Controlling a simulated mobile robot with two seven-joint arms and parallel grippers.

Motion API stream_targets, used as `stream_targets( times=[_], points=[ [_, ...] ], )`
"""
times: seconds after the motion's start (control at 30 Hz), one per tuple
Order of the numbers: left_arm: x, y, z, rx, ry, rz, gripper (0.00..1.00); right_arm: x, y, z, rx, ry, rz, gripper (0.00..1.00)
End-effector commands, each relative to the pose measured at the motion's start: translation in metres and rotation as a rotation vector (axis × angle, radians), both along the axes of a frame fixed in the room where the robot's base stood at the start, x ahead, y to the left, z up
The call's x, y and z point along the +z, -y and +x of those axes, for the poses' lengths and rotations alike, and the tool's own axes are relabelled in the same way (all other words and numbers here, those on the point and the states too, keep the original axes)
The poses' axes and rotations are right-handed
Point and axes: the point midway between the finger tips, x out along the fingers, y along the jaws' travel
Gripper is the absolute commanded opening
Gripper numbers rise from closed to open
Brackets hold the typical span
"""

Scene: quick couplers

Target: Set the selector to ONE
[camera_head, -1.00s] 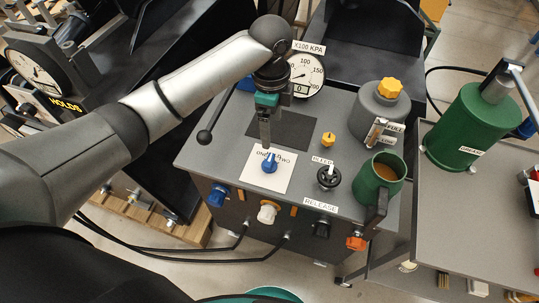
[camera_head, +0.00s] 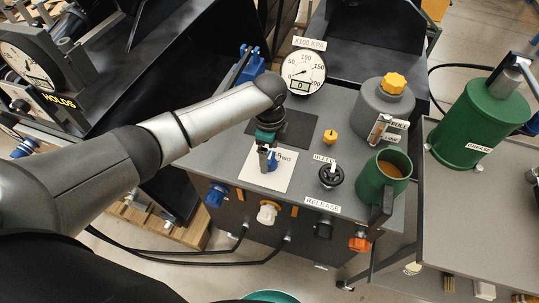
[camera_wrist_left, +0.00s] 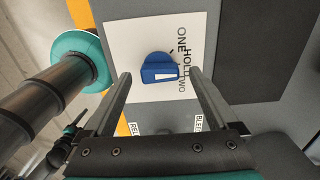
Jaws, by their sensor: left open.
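The selector is a blue knob (camera_wrist_left: 158,72) on a white plate (camera_wrist_left: 125,35) lettered ONE, HOLD and TWO; the knob also shows in the head view (camera_head: 272,160), partly hidden by my gripper. Its pale mark faces the lettering, seemingly near HOLD. My left gripper (camera_wrist_left: 161,74) is open, with one finger on each side of the knob and gaps visible. In the head view, the left gripper (camera_head: 265,160) points down over the plate (camera_head: 283,178) and covers part of its lettering.
Right of the plate are a black BLEED knob (camera_head: 331,176), a yellow knob (camera_head: 330,136) and a green mug (camera_head: 384,178) of brown liquid. A gauge (camera_head: 302,72) and a grey canister (camera_head: 381,110) stand behind. A green grease can (camera_head: 480,125) is on the right.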

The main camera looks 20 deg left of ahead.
Motion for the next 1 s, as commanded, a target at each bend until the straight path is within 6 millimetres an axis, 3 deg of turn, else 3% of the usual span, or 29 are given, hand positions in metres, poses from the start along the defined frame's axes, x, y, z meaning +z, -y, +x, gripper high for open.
stream_targets(
  times=[0.4,1.0],
  points=[
    [-0.0076,0.0002,-0.0001,0.000,0.001,0.000,0.90,-0.0018,-0.0006,0.0004,0.001,0.001,0.001,0.50],
    [-0.0072,-0.0001,0.0000,0.000,0.000,0.000,0.23,-0.0018,-0.0008,0.0006,0.001,0.001,0.001,0.50]
  ],
)
